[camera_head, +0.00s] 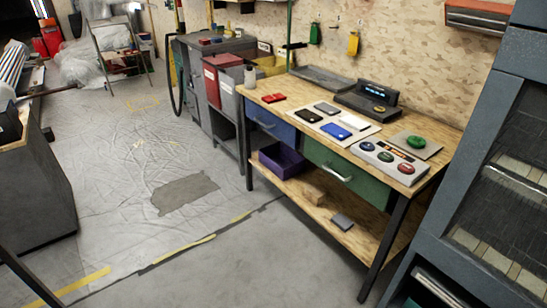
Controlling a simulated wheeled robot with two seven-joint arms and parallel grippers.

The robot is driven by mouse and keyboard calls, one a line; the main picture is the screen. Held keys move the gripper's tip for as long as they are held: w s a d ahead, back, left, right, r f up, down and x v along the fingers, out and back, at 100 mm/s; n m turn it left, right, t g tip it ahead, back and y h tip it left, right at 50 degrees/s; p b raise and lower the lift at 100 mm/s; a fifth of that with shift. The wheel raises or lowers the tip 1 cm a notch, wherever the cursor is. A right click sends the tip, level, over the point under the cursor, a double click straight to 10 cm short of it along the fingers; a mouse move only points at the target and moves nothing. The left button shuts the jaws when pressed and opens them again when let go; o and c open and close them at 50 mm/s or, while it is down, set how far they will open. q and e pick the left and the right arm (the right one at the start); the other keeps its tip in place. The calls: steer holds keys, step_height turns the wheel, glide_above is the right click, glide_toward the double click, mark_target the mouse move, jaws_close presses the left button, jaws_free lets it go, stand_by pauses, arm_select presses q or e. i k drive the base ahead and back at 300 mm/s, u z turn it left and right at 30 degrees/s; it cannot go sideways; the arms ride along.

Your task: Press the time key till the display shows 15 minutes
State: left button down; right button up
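A dark device (362,103) with a small lit bluish display (378,89) stands at the back of the wooden workbench. The display's text is too small to read. A round orange-brown spot, perhaps a key, shows on its front right. A light grey control box (364,154) with several round coloured buttons, green, blue-green and red, sits at the bench's front right. I cannot tell which key is the time key. Neither of my grippers is in view.
The wooden workbench (450,136) also holds phone-like slabs on a white sheet, red blocks (273,98) and a green round thing (415,142) on a grey plate. A grey-blue cabinet (490,150) stands close at the right. The sheeted floor (120,150) is largely clear.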

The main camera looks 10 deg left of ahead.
mark_target(367, 145)
steer(key=u, duration=0.45)
steer(key=k, duration=0.55)
steer(key=u, duration=0.25)
steer(key=i, duration=1.6)
steer(key=z, duration=1.35)
steer(key=i, duration=0.8)
steer(key=z, duration=0.65)
